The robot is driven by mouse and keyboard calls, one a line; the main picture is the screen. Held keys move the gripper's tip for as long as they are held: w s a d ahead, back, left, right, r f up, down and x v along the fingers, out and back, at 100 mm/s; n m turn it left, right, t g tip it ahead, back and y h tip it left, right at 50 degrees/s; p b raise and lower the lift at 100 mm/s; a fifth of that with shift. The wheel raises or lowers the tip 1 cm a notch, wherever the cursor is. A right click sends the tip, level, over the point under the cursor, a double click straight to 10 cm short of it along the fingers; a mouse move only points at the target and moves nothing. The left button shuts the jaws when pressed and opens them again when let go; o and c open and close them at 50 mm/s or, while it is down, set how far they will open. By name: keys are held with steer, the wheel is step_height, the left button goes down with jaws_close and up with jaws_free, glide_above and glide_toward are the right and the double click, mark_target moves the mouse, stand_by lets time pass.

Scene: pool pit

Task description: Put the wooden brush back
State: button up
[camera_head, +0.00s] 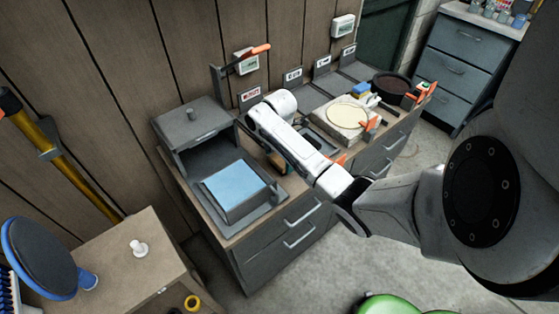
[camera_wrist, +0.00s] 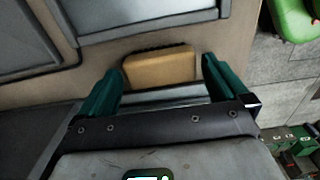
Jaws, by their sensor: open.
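A tan wooden block with a dark bristly edge, which looks like the wooden brush (camera_wrist: 160,67), lies on the brown counter top in the wrist view. My gripper (camera_wrist: 163,70) is open, with one teal finger to the left of the brush and the other to its right. Gaps show between the fingers and the brush, and its near side is partly hidden by my gripper. In the head view my arm covers most of this spot, and only a small tan patch shows beside it.
A grey box (camera_head: 192,128) and a tray with a blue pad (camera_head: 235,188) stand at the counter's left. A round cream disc (camera_head: 347,114) and a dark round pan (camera_head: 391,86) are farther right. A side cabinet (camera_head: 150,262) stands lower left. Open floor lies to the right.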

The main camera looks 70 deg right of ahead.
mark_target(280, 160)
step_height(280, 160, up, 10)
stand_by(0.4)
